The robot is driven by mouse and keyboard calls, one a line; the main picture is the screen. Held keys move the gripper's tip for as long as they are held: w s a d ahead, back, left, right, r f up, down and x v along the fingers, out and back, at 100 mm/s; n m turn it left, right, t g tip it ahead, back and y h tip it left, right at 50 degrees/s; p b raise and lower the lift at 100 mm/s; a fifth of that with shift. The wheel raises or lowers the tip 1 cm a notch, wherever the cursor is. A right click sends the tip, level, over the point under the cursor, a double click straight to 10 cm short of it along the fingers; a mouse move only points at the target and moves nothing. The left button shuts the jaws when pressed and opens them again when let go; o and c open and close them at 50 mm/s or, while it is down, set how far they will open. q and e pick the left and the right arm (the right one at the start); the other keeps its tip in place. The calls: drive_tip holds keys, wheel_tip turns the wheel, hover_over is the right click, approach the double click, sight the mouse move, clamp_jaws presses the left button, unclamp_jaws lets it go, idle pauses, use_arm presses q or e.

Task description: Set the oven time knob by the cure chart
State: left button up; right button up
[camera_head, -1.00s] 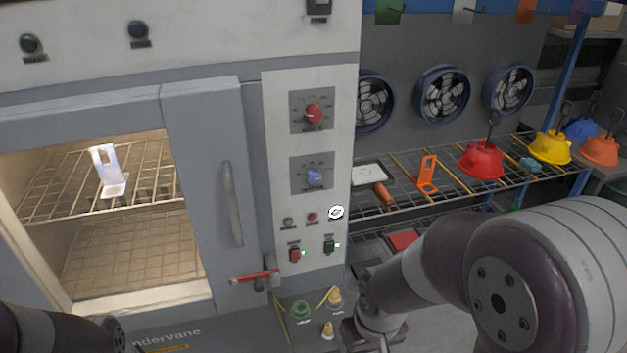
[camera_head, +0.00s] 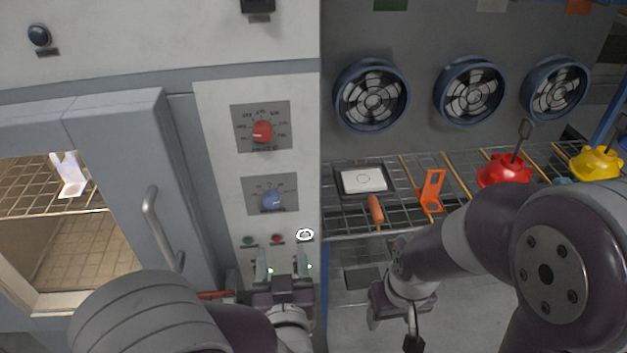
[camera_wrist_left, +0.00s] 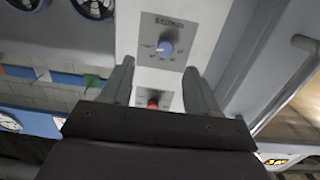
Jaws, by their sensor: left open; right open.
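The oven's control panel carries a red knob (camera_head: 262,132) above a blue knob (camera_head: 271,201), each on a grey dial plate. Their labels are too small to read surely in the head view. My left gripper (camera_head: 283,262) is open and empty in front of the panel, below the blue knob. In the left wrist view the blue knob (camera_wrist_left: 165,48) shows beyond and between the open fingers (camera_wrist_left: 159,66), apart from them, and the red knob (camera_wrist_left: 153,102) appears lower. My right gripper (camera_head: 393,325) is open and empty at lower right. I cannot make out a cure chart.
The oven door handle (camera_head: 160,228) stands out left of the panel. A wire shelf at right holds an orange bracket (camera_head: 432,192), a red hood (camera_head: 503,170) and a yellow one (camera_head: 596,163).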

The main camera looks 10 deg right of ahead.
use_arm(q)
drive_tip(key=p, duration=0.2)
approach(272, 204)
drive_tip(key=w, duration=0.1)
drive_tip(key=shift+t, duration=0.3)
drive_tip(key=w, duration=0.6)
drive_tip(key=shift+w+d+f+p, duration=0.1)
drive_tip(key=shift+d+f+p, duration=0.1)
drive_tip(key=shift+p, duration=0.15)
drive_tip(key=shift+w, duration=0.35)
drive_tip(key=shift+w+a, duration=0.25)
drive_tip(key=shift+w, duration=0.05)
use_arm(e)
drive_tip(key=r, duration=0.1)
drive_tip(key=a+r, duration=0.1)
drive_tip(key=r, duration=0.1)
drive_tip(key=shift+s+a+r, duration=0.1)
drive_tip(key=shift+r, duration=0.15)
use_arm(q)
drive_tip(key=shift+d, duration=0.1)
drive_tip(key=c, duration=0.3)
drive_tip(key=shift+f, duration=0.1)
drive_tip(key=c, duration=0.7)
use_arm(e)
drive_tip(key=shift+f, duration=0.1)
